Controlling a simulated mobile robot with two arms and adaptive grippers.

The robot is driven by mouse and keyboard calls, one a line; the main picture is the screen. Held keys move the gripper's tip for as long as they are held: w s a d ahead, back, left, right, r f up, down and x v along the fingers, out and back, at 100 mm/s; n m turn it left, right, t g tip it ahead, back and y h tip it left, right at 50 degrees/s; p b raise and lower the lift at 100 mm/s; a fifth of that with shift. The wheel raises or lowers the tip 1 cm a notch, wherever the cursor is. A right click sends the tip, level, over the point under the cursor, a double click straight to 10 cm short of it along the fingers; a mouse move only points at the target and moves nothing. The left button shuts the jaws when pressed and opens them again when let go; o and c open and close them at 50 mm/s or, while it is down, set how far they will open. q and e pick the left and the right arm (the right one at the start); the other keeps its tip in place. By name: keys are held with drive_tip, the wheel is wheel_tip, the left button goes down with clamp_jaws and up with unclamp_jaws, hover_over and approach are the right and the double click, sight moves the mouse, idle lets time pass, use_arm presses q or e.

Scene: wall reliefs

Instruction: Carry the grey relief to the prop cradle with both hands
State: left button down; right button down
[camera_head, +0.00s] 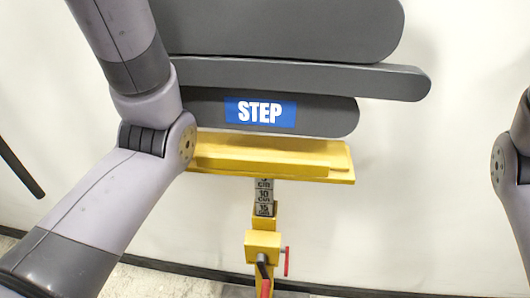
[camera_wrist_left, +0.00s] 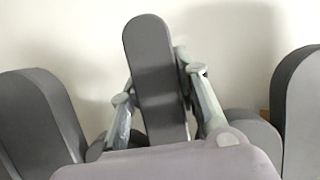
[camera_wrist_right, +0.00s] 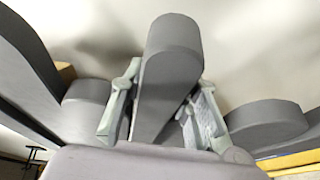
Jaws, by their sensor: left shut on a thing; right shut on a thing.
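The grey relief (camera_head: 285,76) fills the upper part of the head view as stacked, round-ended dark grey slabs, with a blue STEP label on the lowest slab. The yellow prop cradle (camera_head: 270,155) is directly below that slab; I cannot tell whether they touch. In the left wrist view, my left gripper (camera_wrist_left: 158,85) is shut on an upright grey slab of the relief (camera_wrist_left: 152,55). In the right wrist view, my right gripper (camera_wrist_right: 168,80) is shut on another grey slab end of it (camera_wrist_right: 172,55). Both gripper tips are outside the head view.
The cradle stands on a yellow post with a centimetre scale (camera_head: 264,197) and a red-handled clamp (camera_head: 264,246). A pale wall (camera_head: 410,190) is behind, with a dark skirting at the floor. The space right of the post is clear.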

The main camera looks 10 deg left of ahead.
use_arm(q)
drive_tip(key=shift+s+r, duration=0.15)
drive_tip(key=shift+r, duration=0.1)
use_arm(e)
drive_tip(key=shift+s+r, duration=0.15)
drive_tip(key=shift+r, duration=0.1)
